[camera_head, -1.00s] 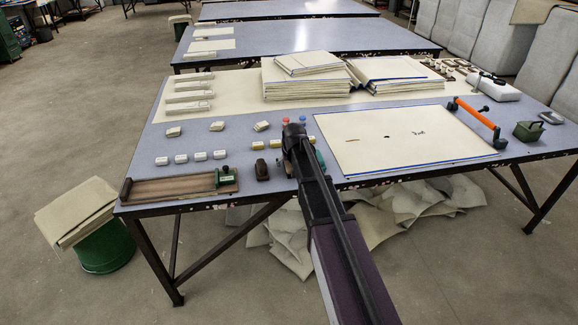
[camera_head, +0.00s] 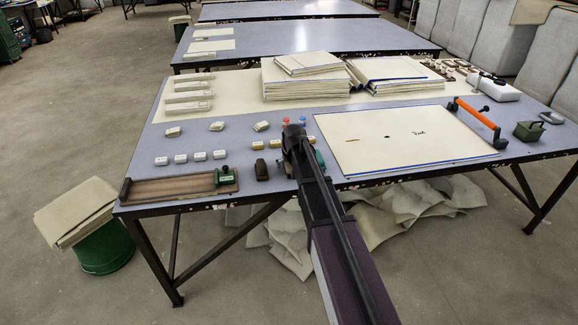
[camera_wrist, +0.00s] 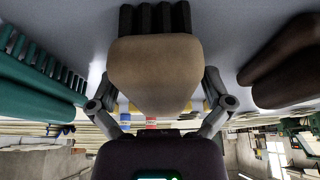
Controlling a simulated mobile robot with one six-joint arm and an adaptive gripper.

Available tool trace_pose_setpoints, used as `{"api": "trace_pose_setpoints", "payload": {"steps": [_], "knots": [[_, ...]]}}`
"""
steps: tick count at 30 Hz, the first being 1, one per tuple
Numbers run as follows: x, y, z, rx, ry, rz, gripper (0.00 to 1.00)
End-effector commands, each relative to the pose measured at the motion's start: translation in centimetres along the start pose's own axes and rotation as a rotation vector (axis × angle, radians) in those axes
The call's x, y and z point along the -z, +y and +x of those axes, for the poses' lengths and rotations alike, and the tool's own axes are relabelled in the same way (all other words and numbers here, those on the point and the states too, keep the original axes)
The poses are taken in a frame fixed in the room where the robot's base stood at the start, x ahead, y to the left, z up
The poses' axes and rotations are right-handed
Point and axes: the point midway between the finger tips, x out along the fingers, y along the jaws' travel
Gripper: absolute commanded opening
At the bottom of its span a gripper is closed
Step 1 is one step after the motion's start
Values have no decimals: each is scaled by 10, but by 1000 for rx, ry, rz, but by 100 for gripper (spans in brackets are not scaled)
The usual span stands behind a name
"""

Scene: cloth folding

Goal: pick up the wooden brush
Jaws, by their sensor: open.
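The wooden brush, with a tan wooden body (camera_wrist: 155,70) and thick dark bristles (camera_wrist: 155,18), fills the upper middle of the wrist view. My gripper (camera_wrist: 162,92) is open, with one finger on each side of the brush; small gaps seem to show between fingers and wood. In the head view my gripper (camera_head: 293,135) is low over the front edge of the near table, and my arm hides the brush there.
A dark brown object (camera_head: 262,170) stands close left of my gripper, also in the wrist view (camera_wrist: 285,75). A teal toothed object (camera_wrist: 35,85) is close on the other side. A cream sheet (camera_head: 400,138) and an orange-handled tool (camera_head: 474,112) lie to the right.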

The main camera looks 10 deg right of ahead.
Motion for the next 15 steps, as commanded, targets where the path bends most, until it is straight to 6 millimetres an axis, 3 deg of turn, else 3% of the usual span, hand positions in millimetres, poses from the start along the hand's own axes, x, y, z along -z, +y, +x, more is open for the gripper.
{"api": "trace_pose_setpoints", "payload": {"steps": [3, 12, 15], "knots": [[0, 0, 0, 0, 0, 0, 100], [0, 0, 0, 0, 0, 0, 11], [0, 0, 0, 0, 0, 0, 9]]}}
